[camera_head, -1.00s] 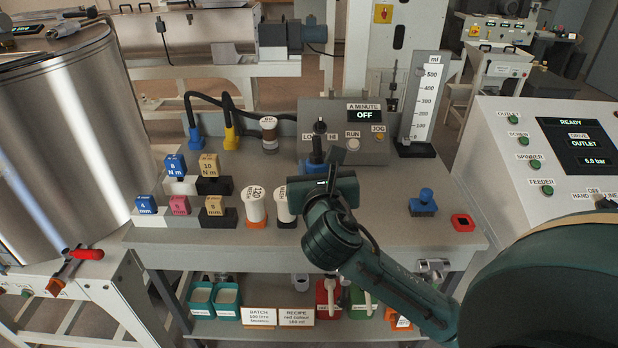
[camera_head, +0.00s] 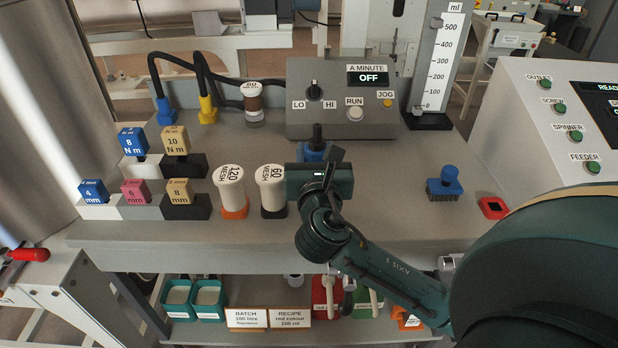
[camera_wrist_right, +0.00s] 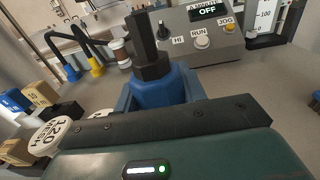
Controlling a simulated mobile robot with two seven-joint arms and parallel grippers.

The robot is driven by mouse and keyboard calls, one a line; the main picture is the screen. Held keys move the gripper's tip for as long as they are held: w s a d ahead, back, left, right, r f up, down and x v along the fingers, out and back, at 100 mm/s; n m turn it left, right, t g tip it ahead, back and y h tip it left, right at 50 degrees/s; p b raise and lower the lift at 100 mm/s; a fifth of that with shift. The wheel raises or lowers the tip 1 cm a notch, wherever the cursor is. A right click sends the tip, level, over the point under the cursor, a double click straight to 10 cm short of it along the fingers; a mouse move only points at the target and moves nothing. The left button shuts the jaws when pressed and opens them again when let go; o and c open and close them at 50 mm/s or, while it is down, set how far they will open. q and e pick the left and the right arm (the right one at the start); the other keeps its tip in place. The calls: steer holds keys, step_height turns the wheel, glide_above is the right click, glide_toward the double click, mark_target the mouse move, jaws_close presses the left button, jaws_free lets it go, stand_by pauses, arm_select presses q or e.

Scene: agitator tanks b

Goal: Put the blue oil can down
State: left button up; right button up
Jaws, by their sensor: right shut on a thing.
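The blue oil can (camera_head: 315,151) with its black upright spout shows just behind my right gripper (camera_head: 318,165) in the head view. In the right wrist view the can (camera_wrist_right: 160,90) is upright, between blue-grey finger pieces, with the spout pointing up. My right gripper is shut on it. Its lower part is hidden behind my gripper, so I cannot tell whether it touches the grey bench top (camera_head: 390,210). My left gripper is not in view.
The control box (camera_head: 340,105) stands behind the can. White mesh jars, 120 (camera_head: 231,190) and 60 (camera_head: 271,189), stand left of my gripper. A blue brush-like block (camera_head: 444,186) and a red square holder (camera_head: 492,207) are on the right. Bench top between gripper and block is clear.

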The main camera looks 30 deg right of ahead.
step_height(320, 180, down, 2)
step_height(320, 180, down, 4)
steer(key=shift+b, duration=0.95)
steer(key=shift+f, duration=0.4)
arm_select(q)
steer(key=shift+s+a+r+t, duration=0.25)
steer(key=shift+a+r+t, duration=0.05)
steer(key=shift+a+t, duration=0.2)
arm_select(e)
steer(key=shift+r, duration=0.1)
steer(key=o, duration=1.2)
steer(key=shift+c, duration=0.2)
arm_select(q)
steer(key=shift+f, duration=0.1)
